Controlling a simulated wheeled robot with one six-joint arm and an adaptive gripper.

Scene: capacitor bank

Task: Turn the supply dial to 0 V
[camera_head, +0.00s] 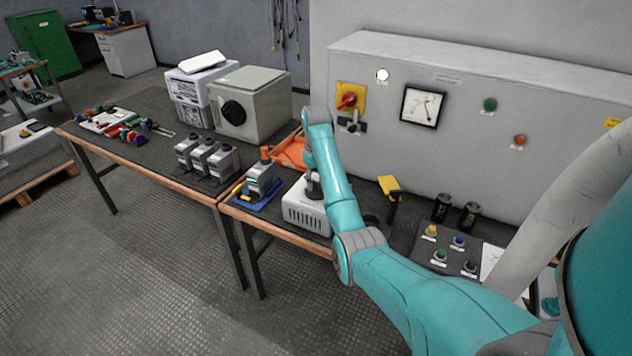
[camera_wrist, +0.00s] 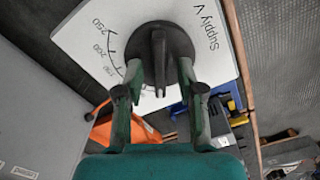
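The supply dial is a round black knob (camera_wrist: 165,35) with a raised grip bar, on a white panel (camera_wrist: 215,62) marked "Supply V" with a curved scale reading 250, 200 and lower numbers. Its low end is hidden. My gripper (camera_wrist: 160,72) is open, its green fingers on either side of the grip bar. Gaps show between the fingertips and the bar; I cannot tell if they touch the knob's rim. In the head view the white supply box (camera_head: 306,217) stands on the bench beneath my gripper (camera_head: 314,186), which is mostly hidden by my arm.
A blue tray with a small meter (camera_head: 262,180) and an orange bin (camera_head: 291,152) stand close to the supply. A yellow-handled tool (camera_head: 391,190) stands to the right. The grey cabinet (camera_head: 460,150) with switch, gauge and lamps rises behind.

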